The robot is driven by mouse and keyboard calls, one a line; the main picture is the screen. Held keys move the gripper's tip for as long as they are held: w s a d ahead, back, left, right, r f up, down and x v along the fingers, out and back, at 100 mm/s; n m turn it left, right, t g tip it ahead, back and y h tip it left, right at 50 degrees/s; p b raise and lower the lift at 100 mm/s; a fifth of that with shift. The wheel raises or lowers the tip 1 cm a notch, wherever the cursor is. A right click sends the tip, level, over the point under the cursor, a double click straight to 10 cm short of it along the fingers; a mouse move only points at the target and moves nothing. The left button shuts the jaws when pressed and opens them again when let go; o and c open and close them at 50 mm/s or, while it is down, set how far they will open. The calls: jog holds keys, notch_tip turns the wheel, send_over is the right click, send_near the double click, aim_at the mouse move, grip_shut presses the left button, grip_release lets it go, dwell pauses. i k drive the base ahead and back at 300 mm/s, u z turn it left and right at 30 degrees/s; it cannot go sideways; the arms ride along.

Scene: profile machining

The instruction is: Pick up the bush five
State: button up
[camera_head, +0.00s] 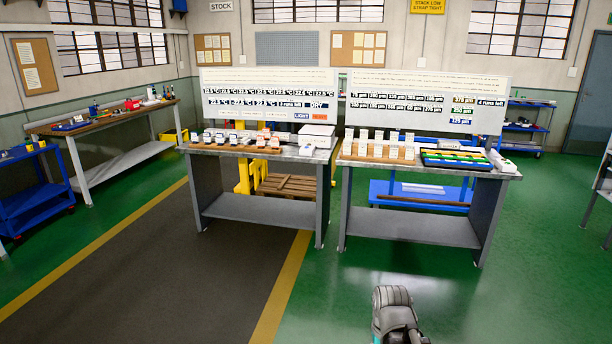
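Part of my arm shows at the bottom edge, right of centre, above the green floor and well short of the tables. My gripper's fingers do not show. I cannot make out which thing is bush five; the small parts are too far away to tell apart. Small orange, white and dark items (262,142) stand in rows on the left table (196,149). Pale upright pieces (378,150) stand in rows on a wooden board on the right table (490,173). A dark tray (455,160) with green, yellow and blue rows lies beside them.
Two white boards (270,80) with labels stand behind the tables. A white box (316,135) sits at the left table's right end. A pallet (287,187) and a blue cart (420,195) are behind. The green floor (345,290) in front is clear.

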aim_at(266, 131)
jog(key=z, duration=0.15)
jog(key=i, duration=3.8)
jog(key=u, duration=0.35)
jog(key=i, duration=1.8)
jog(key=u, duration=0.2)
